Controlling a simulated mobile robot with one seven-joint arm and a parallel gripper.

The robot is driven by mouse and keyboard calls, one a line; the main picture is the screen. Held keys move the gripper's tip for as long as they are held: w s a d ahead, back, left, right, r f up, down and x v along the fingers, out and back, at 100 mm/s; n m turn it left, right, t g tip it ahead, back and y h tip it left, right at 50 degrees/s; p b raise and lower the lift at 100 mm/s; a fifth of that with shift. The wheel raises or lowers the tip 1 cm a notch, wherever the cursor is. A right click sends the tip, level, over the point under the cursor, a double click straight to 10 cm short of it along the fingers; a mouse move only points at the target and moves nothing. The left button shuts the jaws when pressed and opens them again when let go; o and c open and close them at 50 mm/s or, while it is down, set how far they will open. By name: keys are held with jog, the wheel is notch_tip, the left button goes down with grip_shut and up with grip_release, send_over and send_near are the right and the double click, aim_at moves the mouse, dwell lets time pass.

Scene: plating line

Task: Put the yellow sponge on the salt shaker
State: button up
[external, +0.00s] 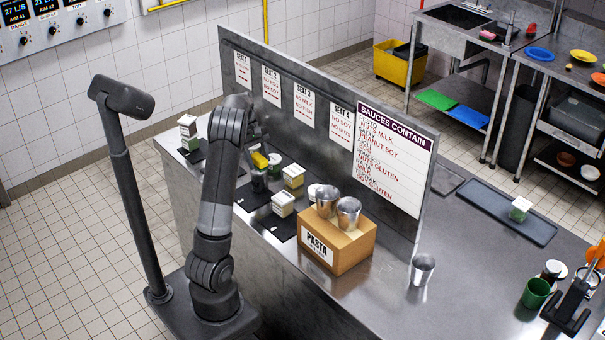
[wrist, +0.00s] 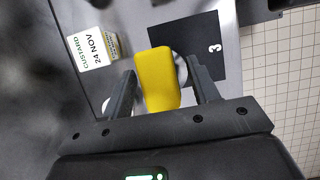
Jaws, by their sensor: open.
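The yellow sponge (wrist: 157,82) lies between the two fingers of my gripper (wrist: 159,68) in the wrist view. The fingers are open, one on each side of it. In the external view a yellow patch, likely the sponge (external: 260,160), shows beside my wrist near the upright panel, and my arm partly hides this spot.
A black mat marked 3 (wrist: 208,40) lies by the sponge, with a custard box (wrist: 90,48) to its left. A cardboard PASTA box (external: 345,254) with metal cups stands on the counter. A steel panel (external: 385,118) runs along behind. A green cup (external: 535,293) stands right.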

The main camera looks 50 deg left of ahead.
jog(key=v, duration=1.2)
jog(key=s+d+m+t+y, duration=0.1)
jog(key=s+d+m, duration=0.25)
jog(key=d, duration=0.55)
jog(key=s+d+m+t+y, duration=0.1)
jog(key=s+d+m, duration=0.3)
jog(key=d, duration=0.5)
jog(key=s+d+m+t+y, duration=0.1)
jog(key=s+d+m, duration=0.2)
jog(key=d+m, duration=0.35)
jog(key=s+d+f+m+t+y, duration=0.1)
jog(key=s+d+f+m+t, duration=0.1)
jog(key=d, duration=0.6)
jog(key=s+f+m, duration=0.1)
jog(key=s+m, duration=0.1)
jog(key=s, duration=0.1)
jog(key=shift+s+f+t, duration=0.25)
jog(key=shift+f+t, duration=0.05)
